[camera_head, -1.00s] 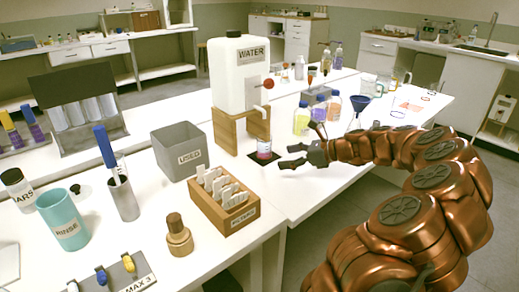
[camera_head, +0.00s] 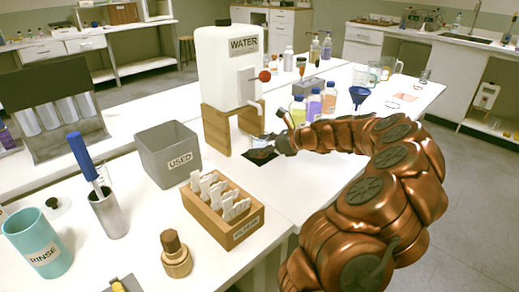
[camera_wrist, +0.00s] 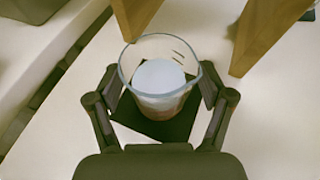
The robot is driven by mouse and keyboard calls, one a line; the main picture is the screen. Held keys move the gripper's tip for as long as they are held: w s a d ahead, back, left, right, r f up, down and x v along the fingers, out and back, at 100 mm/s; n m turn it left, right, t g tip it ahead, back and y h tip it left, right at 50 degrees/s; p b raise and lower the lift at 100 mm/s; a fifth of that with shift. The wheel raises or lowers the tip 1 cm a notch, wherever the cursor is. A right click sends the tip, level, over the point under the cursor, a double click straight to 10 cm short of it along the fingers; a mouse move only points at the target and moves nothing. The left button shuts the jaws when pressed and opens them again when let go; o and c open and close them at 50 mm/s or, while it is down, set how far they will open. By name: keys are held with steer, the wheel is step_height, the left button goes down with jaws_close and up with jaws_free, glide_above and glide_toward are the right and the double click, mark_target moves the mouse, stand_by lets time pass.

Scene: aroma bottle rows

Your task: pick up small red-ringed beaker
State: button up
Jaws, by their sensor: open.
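A small clear glass beaker (camera_wrist: 160,100) stands on a black square mat (camera_wrist: 185,128) in the wrist view. It has dark graduation marks, a pale content inside and a reddish-brown tint low down. My gripper (camera_wrist: 159,86) is open, with one finger on each side of the beaker; I cannot tell whether they touch it. In the head view, my gripper (camera_head: 273,146) is at the beaker (camera_head: 260,152), in front of the wooden stand, and partly hides it. The mat (camera_head: 259,161) shows beneath. I cannot make out a clear red ring.
The wooden stand (camera_head: 216,131) holds the white water tank (camera_head: 222,70) just behind the beaker. A grey USED bin (camera_head: 168,155) and a wooden box of white slips (camera_head: 222,226) stand to the left and front. Bottles (camera_head: 313,105) and a blue funnel (camera_head: 359,95) stand beyond my arm.

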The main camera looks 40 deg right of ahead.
steer(key=shift+x, duration=0.95)
steer(key=c, duration=1.3)
steer(key=shift+c, duration=0.2)
steer(key=shift+r, duration=0.1)
